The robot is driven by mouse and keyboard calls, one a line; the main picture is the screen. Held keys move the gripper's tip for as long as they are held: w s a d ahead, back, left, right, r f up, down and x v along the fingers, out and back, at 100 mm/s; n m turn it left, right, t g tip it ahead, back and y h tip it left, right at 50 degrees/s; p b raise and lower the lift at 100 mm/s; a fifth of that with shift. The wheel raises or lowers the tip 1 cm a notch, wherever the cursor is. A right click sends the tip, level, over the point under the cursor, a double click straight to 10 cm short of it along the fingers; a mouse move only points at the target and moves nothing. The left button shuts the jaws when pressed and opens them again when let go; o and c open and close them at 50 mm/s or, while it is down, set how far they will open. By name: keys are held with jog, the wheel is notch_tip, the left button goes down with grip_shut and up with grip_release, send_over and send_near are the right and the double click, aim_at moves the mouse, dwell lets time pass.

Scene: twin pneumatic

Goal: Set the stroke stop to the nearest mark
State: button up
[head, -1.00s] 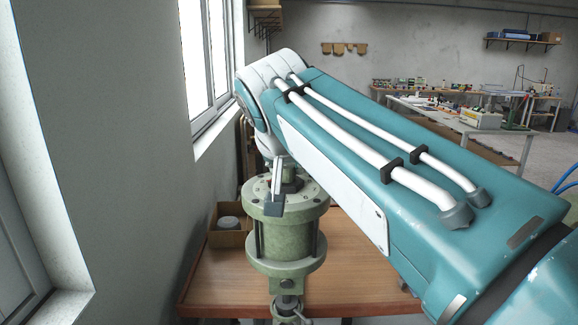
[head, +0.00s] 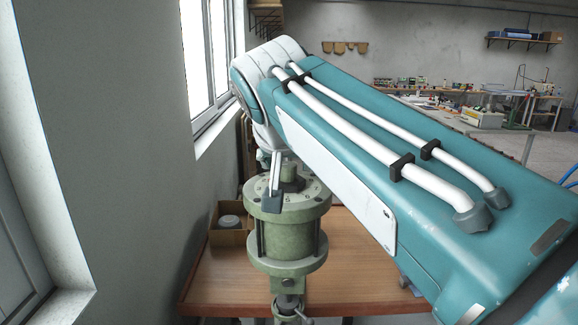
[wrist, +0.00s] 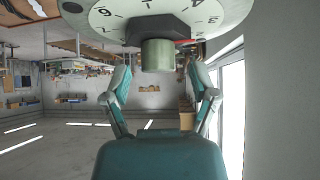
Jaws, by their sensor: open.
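A dark hexagonal knob with a green round stem (head: 289,172) sits at the dial's middle. In the wrist view, which looks upside down, the dial (wrist: 100,18), dark hexagonal base (wrist: 135,28) and green stem (wrist: 158,56) show at the top. A small red mark (wrist: 184,41) shows beside the base. My gripper (wrist: 160,82) is open, its fingers apart on either side of the stem's end. One finger shows in the head view (head: 274,185).
A cardboard box (head: 228,236) with a round grey item stands left of the cylinder on the wooden table (head: 350,265). The wall and window (head: 207,60) are close on the left. Cluttered benches stand far off at right.

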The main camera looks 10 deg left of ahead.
jog(key=a+v, duration=0.1)
jog(key=v, duration=0.9)
jog(key=shift+d, duration=0.45)
jog(key=shift+s+r, duration=0.1)
jog(key=s+d+f+g+h, duration=0.1)
jog(key=s+d+f+g, duration=0.1)
jog(key=d+f, duration=1.4)
jog(key=s+d+f+m, duration=0.1)
jog(key=s+d+f, duration=0.3)
jog(key=f, duration=0.4)
jog(key=s+d+f+g, duration=0.1)
jog(key=s+d+f, duration=0.4)
jog(key=f, duration=0.3)
jog(key=shift+s+d+f+m, duration=0.3)
jog(key=shift+d+m, duration=0.1)
jog(key=shift+d, duration=0.4)
